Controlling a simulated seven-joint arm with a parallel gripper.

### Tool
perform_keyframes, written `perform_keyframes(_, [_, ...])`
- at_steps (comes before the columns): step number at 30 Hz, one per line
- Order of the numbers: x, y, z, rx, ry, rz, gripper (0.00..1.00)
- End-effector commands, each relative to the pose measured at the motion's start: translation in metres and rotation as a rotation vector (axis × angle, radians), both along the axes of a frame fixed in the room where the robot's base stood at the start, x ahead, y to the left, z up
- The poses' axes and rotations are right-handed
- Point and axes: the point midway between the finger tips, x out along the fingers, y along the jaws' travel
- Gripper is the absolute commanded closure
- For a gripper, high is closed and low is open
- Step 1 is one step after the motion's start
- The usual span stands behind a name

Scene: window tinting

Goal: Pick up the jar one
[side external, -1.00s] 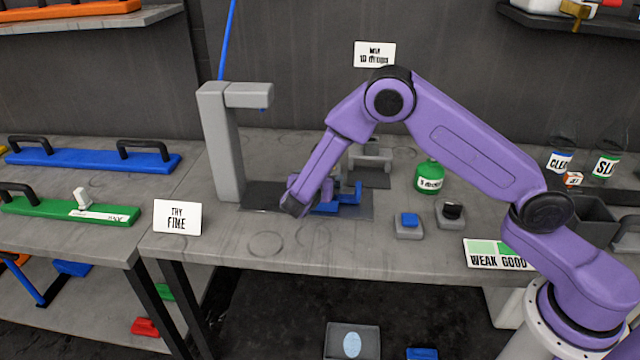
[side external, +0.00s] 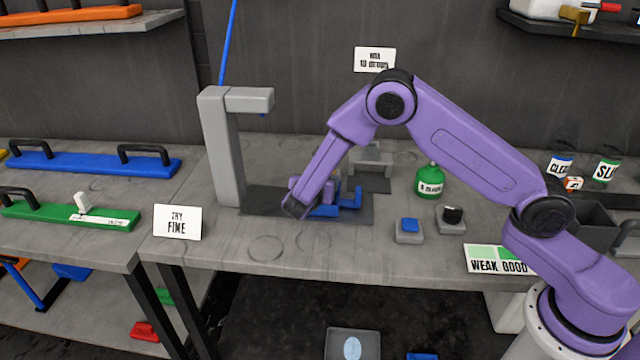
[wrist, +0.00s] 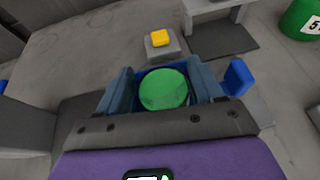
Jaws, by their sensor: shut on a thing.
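A round green jar (wrist: 163,89) shows from above in the wrist view, between the two blue-grey fingers of my gripper (wrist: 163,92). The gripper is shut on it. In the side external view my gripper (side external: 305,203) is low over the dark mat (side external: 268,203), beside a blue holder (side external: 350,198). My wrist hides the jar in that view. I cannot tell whether the jar is clear of its support. Part of the blue holder (wrist: 238,78) shows to the right of the fingers in the wrist view.
A grey post with an overhanging arm (side external: 222,145) stands left of my gripper. A green bottle (side external: 429,183) and two button boxes, one blue-topped (side external: 409,229) and one black-topped (side external: 451,216), stand to the right. Signs (side external: 177,222) stand about. The bench front (side external: 290,253) is clear.

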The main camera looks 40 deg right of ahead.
Motion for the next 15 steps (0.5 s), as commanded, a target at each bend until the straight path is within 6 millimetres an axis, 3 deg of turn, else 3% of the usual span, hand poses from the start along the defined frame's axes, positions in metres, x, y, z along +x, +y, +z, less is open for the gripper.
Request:
perform_keyframes(6, [0.000,0.000,0.027,0.003,-0.005,-0.002,0.65])
perform_keyframes(15, [-0.042,-0.004,0.078,0.002,-0.004,0.001,0.65])
